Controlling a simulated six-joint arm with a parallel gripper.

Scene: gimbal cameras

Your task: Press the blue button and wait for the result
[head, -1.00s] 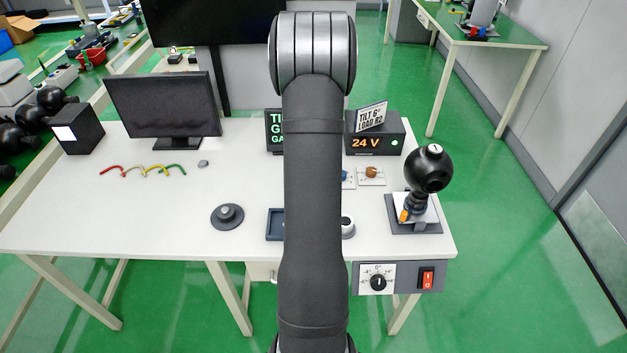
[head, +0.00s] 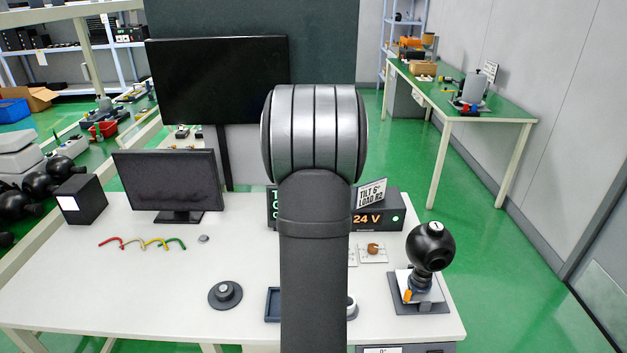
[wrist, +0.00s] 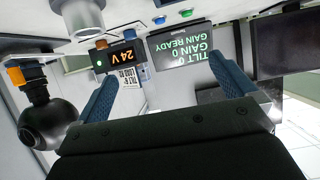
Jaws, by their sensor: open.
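The blue button (wrist: 159,19) shows small near the top of the upside-down wrist view, between a green button (wrist: 186,12) and an orange knob (wrist: 129,34). In the head view my arm hides both buttons; the orange knob (head: 373,249) shows at its right. My gripper (wrist: 170,68) is open and empty, its blue fingers apart and away from the button. The head view does not show its fingers. A display (wrist: 190,51) reads "TILT 0, GAIN 0, GAIN READY" in green. A box (wrist: 122,55) reads "24 V" in orange.
A black ball-shaped camera (head: 430,246) stands on a mount at the table's right. A grey round knob (head: 225,292), coloured wires (head: 143,243), a monitor (head: 166,182) and a black cube (head: 82,199) are at the left. The left table front (head: 110,300) is clear.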

